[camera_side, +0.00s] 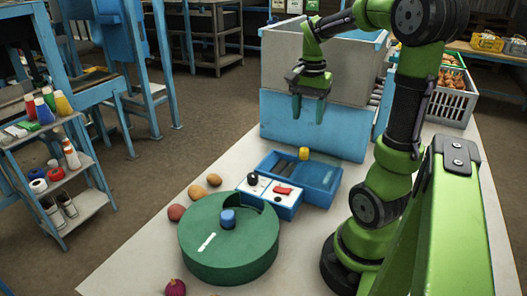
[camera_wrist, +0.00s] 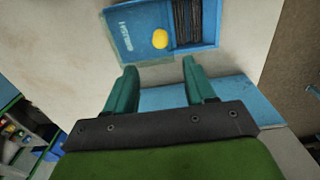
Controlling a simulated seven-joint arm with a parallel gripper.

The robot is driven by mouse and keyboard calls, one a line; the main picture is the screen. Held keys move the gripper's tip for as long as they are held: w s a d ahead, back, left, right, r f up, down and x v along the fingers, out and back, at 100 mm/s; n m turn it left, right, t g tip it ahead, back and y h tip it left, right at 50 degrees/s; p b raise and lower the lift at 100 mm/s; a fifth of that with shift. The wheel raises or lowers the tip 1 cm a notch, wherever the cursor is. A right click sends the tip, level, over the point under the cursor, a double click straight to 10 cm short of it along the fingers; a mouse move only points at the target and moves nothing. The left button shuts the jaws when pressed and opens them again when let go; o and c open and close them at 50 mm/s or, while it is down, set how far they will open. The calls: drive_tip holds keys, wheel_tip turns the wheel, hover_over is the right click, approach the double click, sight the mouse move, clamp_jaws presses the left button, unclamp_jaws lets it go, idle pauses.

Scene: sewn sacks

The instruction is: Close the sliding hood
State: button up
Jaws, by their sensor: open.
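A low blue box lies on the pale table in front of a large bin. I take its flat blue cover as the sliding hood (camera_wrist: 133,30); it shows at the box's right in the side view (camera_side: 322,174). A yellow knob (camera_side: 304,153) stands by the cover's edge and also shows in the wrist view (camera_wrist: 160,39). Beside the cover, a dark ribbed opening (camera_wrist: 188,20) is uncovered. My gripper (camera_side: 308,108) is open and empty, pointing down, above and behind the knob. In the wrist view its fingertips (camera_wrist: 159,68) are apart, with nothing between them.
A large grey and blue bin (camera_side: 312,125) stands close behind the box. A white-topped unit (camera_side: 268,194) with a black knob and red switch adjoins its front. A green drum (camera_side: 222,254) with a blue knob stands front left. Several round items lie left of it.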

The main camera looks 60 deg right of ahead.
sight(304, 149)
wheel_tip(304, 149, down, 11)
drive_tip(key=shift+f, duration=0.1)
idle(0.3)
clamp_jaws()
